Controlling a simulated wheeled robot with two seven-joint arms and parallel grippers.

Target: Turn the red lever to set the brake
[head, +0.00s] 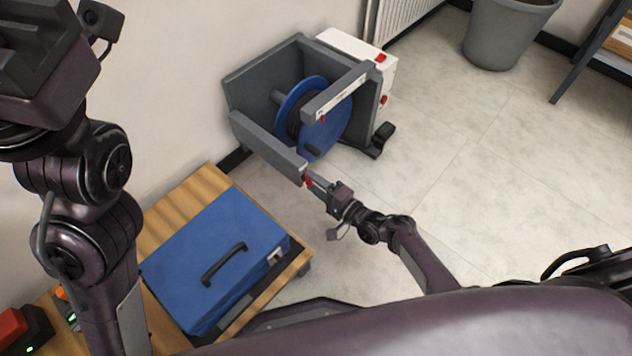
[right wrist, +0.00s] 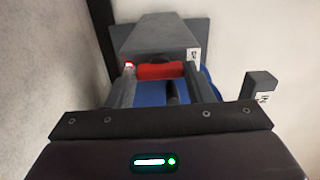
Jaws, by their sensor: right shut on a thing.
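The red lever (head: 308,181) sits at the front end of a grey arm of the cable reel's frame (head: 266,142). My right gripper (head: 314,183) reaches it from the lower right and is shut on it. In the right wrist view the red lever (right wrist: 161,72) lies crosswise between the two fingertips of my right gripper (right wrist: 158,80), in front of the grey frame end. The blue reel (head: 326,135) with dark cable stands inside the frame. My left arm rises along the left side of the head view, but its fingers are not seen.
A blue case (head: 215,250) with a black handle lies on a wooden-topped cart (head: 180,207) at lower left. A white box (head: 345,48) with red parts is behind the frame. A grey bin (head: 500,35) stands far off. The floor to the right is clear.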

